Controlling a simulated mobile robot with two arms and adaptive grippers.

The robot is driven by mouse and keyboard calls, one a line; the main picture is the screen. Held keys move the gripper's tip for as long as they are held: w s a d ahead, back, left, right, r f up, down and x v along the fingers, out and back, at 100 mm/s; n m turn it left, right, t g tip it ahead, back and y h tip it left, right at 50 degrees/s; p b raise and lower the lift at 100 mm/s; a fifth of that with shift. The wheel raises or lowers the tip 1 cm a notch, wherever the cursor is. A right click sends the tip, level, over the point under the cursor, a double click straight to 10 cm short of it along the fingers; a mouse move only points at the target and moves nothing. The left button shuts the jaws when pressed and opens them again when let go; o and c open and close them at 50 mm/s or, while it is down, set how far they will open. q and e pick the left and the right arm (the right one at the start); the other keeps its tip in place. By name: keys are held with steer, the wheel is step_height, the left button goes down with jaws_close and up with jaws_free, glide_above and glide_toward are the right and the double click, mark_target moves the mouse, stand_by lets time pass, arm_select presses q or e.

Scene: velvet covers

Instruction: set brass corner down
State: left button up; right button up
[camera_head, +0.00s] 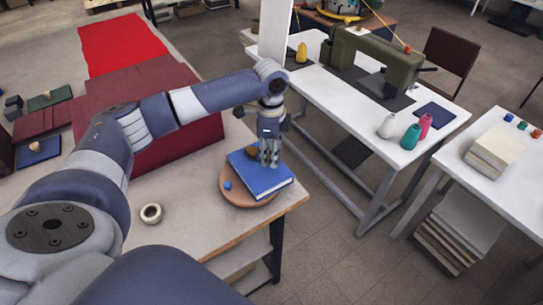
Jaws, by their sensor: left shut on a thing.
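My left gripper (269,158) points down over the blue book (262,181), with its fingertips at or just above the far part of the cover. It is shut on the brass corner (252,153), of which only a small dull gold bit shows at the left of the fingers. I cannot tell whether the brass corner touches the cover. The book lies closed on a round wooden board (239,200) near the table's right corner. My right gripper is not in view.
A small blue ball-like thing (228,186) is on the board left of the book. A pale ring or roll (151,213) lies on the table (190,240). Dark red cloth (180,145) covers the middle. A white sewing table (310,75) with thread cones stands beyond a gap.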

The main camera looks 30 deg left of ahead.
arm_select(q)
steer(key=shift+w+a+f, duration=0.1)
steer(key=shift+w+a, duration=0.05)
steer(key=shift+w, duration=0.3)
step_height(320, 180, down, 3)
steer(key=shift+r+p, duration=0.1)
steer(key=shift+p, duration=0.8)
steer(key=shift+f, duration=0.35)
steer(key=shift+f, duration=0.15)
steer(key=o, duration=0.8)
